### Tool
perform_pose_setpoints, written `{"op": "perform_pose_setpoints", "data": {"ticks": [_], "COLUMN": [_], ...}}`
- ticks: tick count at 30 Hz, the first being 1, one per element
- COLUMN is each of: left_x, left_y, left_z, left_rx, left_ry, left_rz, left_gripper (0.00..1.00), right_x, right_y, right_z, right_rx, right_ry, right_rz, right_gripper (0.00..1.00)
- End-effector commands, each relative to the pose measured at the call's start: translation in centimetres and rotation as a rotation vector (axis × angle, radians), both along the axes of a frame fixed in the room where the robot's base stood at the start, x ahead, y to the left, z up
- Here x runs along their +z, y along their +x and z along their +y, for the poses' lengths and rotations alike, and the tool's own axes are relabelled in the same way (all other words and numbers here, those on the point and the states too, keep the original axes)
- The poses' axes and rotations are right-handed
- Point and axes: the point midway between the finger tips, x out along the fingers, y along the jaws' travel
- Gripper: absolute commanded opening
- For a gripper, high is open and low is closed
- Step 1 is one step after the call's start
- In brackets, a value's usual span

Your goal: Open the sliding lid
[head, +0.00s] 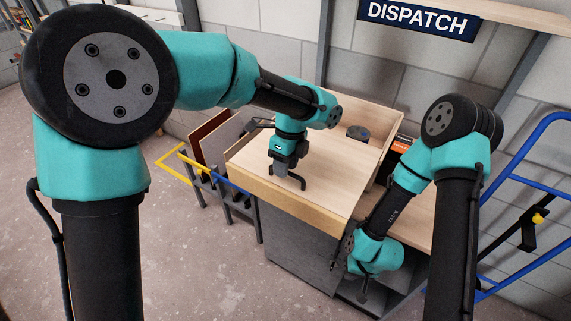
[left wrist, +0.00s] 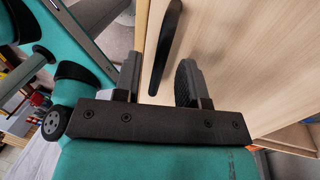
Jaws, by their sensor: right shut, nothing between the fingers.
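The pale wooden lid (head: 330,165) forms a flat top on a grey cabinet (head: 295,235) in the head view. My left gripper (head: 287,184) points down at the lid near its front left. In the left wrist view, a dark bar handle (left wrist: 167,42) stands out against the pale wood (left wrist: 235,60). Its near end lies between the two spread fingers of my left gripper (left wrist: 160,82), with gaps on both sides. My right gripper (head: 363,288) is low at the cabinet's right front, shut and empty, partly hidden by its own wrist.
A black and orange box (head: 401,144) stands behind the right side. Upright panels (head: 212,138) in a rack with yellow and blue rails are at left. A blue tubular frame (head: 520,165) stands at right.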

Motion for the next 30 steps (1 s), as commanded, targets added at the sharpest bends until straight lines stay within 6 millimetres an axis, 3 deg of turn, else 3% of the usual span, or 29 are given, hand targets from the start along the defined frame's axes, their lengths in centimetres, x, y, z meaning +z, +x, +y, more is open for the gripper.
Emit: {"op": "perform_pose_setpoints", "data": {"ticks": [8, 13, 30], "left_x": [0.3, 1.7, 12.1], "left_y": [0.1, 0.3, 2.0], "left_z": [-0.1, -0.3, -1.4], "left_rx": [0.0, 0.0, 0.0], "left_ry": [-0.001, -0.002, -0.003], "left_rz": [-0.001, -0.001, -0.003], "left_gripper": [0.38, 0.38, 0.38], "right_x": [0.0, 0.0, 0.0], "right_y": [0.0, 0.0, 0.0], "right_z": [0.0, 0.0, 0.0], "right_rx": [0.0, 0.0, 0.0], "right_ry": [0.0, 0.0, 0.0], "right_rz": [0.0, 0.0, 0.0], "right_gripper": [0.0, 0.0, 0.0]}}
